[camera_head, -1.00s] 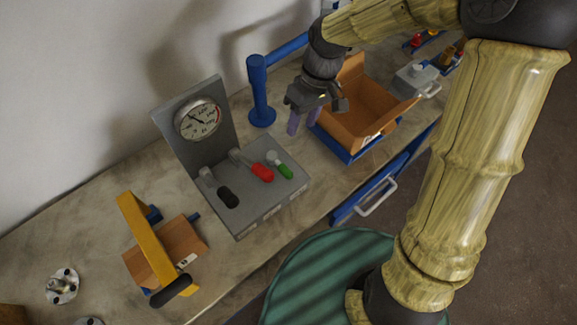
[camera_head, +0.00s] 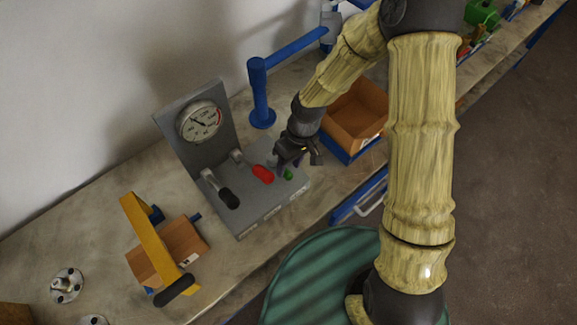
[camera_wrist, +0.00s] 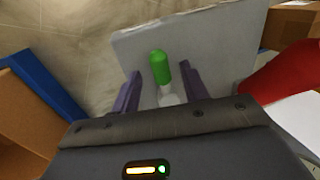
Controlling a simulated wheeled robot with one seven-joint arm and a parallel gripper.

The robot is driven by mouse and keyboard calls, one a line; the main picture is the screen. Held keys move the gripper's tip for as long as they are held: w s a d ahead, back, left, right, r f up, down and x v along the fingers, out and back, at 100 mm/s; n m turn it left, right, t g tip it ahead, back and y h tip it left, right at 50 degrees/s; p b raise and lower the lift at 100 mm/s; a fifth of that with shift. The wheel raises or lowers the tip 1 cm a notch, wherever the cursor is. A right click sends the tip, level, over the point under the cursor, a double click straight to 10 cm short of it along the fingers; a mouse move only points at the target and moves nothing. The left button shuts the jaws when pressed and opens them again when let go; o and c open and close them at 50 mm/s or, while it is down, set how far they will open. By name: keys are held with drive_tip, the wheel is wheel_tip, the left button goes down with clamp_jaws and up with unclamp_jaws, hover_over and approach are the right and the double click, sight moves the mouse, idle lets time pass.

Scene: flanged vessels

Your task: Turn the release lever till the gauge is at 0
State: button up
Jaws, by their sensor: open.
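A grey control stand (camera_head: 245,224) with an upright back plate carries a round dial gauge (camera_head: 200,121); its numbers are too small to read surely. Three levers stand on its base: one with a black grip (camera_head: 229,198), one with a red grip (camera_head: 263,174) and one with a green grip (camera_head: 289,174). Which is the release lever cannot be read. My gripper (camera_head: 288,167) is open above the green lever. In the wrist view the green grip (camera_wrist: 160,67) stands between the two purple fingers, with a gap on each side, and the red grip (camera_wrist: 284,78) lies to the right.
A blue post with an arm (camera_head: 260,92) stands behind the stand. An open cardboard box (camera_head: 352,117) is to the right, close to my arm.

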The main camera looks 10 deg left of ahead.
drive_tip(key=shift+x, duration=1.2)
clamp_jaws()
